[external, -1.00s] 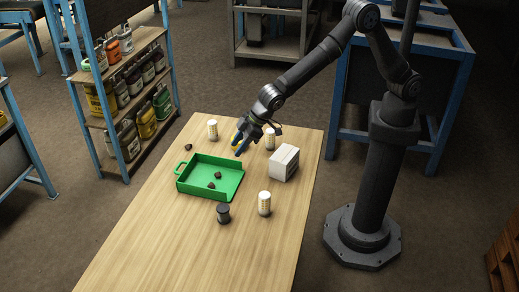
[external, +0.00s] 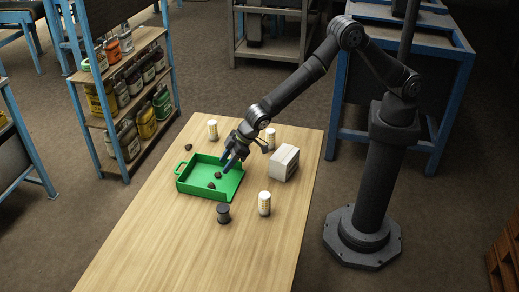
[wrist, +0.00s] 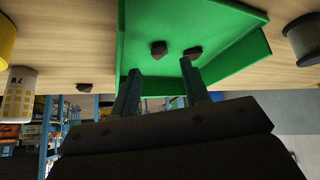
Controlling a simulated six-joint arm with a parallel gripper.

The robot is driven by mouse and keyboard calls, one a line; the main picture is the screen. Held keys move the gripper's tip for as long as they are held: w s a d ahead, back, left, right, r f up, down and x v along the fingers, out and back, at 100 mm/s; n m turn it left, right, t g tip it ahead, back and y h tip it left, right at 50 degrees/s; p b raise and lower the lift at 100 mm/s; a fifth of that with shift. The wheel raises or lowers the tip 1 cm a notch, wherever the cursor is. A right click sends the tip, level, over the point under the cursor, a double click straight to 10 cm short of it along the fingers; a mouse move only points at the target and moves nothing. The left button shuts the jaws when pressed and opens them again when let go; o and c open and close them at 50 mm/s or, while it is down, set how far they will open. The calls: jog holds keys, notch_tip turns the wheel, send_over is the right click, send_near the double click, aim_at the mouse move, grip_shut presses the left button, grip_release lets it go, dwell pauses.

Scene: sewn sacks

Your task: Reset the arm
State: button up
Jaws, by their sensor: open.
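My gripper (external: 226,165) is open and hangs low over the back right part of the green tray (external: 190,188). In the wrist view its two fingers (wrist: 160,72) are apart with nothing held between them. Two dark lumps, one (external: 218,175) farther back and one (external: 211,186) nearer, lie in the tray. In the wrist view the lumps (wrist: 159,48) (wrist: 193,52) appear beyond the fingertips. I cannot tell whether a finger touches the tray.
A white box (external: 284,163) and pale cylinders (external: 212,130) (external: 270,138) (external: 264,203) stand around the tray. A dark cylinder (external: 223,213) stands in front. Another lump (external: 188,147) lies on the table. A yellow round thing (wrist: 5,40) shows at the wrist view's edge. The table's near end is clear.

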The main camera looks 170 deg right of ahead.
aim_at(219, 173)
jog(key=x, duration=0.4)
notch_tip(219, 173, up, 3)
jog(key=shift+a+f, duration=0.1)
jog(key=shift+f, duration=0.1)
jog(key=shift+r, duration=0.55)
jog(key=shift+f, duration=0.1)
